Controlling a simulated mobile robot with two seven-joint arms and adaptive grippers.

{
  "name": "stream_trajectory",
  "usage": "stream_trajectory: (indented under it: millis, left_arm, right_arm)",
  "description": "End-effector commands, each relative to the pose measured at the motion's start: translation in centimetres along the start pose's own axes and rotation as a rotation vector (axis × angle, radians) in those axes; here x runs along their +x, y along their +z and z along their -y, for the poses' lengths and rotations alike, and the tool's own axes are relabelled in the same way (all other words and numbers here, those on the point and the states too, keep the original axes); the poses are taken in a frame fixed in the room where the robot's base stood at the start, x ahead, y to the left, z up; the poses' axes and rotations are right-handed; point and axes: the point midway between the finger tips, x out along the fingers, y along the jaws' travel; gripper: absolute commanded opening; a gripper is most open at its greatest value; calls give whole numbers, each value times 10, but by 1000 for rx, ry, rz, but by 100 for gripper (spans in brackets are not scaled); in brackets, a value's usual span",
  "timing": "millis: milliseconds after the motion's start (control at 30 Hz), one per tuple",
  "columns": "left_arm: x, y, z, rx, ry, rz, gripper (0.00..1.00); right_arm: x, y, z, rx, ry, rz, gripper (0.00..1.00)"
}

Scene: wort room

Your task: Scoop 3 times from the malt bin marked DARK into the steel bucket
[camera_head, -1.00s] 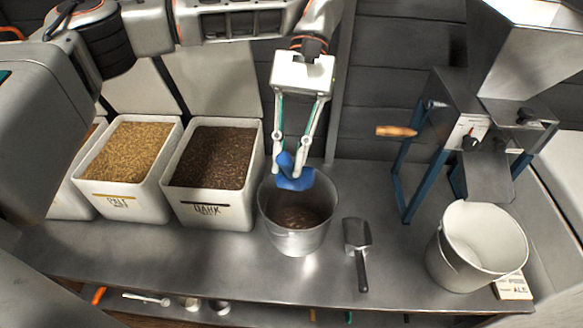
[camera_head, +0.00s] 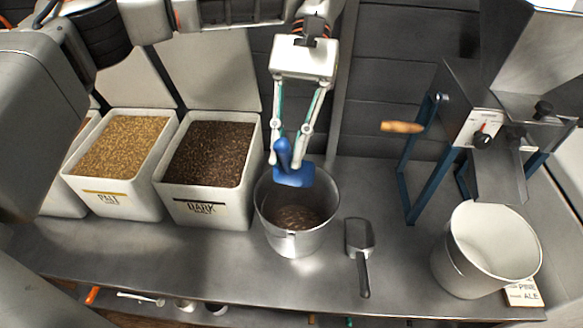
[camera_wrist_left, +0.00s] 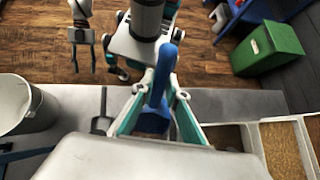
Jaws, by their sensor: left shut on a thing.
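My left gripper (camera_head: 289,157) is shut on the handle of a blue scoop (camera_head: 295,177), over the bucket's back rim. The scoop is tilted, handle up, and its inside is hidden. It also shows in the left wrist view (camera_wrist_left: 156,118). My right gripper (camera_wrist_left: 84,62) hangs away from the bench, fingers apart and empty.
A bin of pale grain (camera_head: 115,200) stands left of the DARK bin. A metal scoop (camera_head: 359,238) lies right of the bucket. A white bucket (camera_head: 452,262) and a mill with a wooden crank handle (camera_head: 401,127) are farther right. The bench front is mostly clear.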

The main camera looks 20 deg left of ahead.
Motion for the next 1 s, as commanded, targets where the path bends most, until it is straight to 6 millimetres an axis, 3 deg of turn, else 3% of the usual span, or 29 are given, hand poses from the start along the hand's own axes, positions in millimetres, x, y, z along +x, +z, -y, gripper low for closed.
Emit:
stream_trajectory:
  millis: [167,267,300,400,567,1000]
  left_arm:
    - [0,0,0,0,0,0,0]
    - [-2,6,1,2,-1,-37,0]
    - [-4,10,1,3,-2,-71,0]
    - [-9,20,1,4,-1,-182,0]
    - [-10,26,1,3,0,-352,0]
    - [-8,36,1,1,-3,-785,0]
  right_arm:
    - [0,0,0,0,0,0,40]
    - [-2,-12,-4,-4,7,-19,40]
    - [-3,-20,-7,-7,12,-29,40]
    - [-8,-6,-9,0,21,4,40]
    - [-14,-4,-14,0,33,22,40]
    - [-30,-26,-11,35,21,13,40]
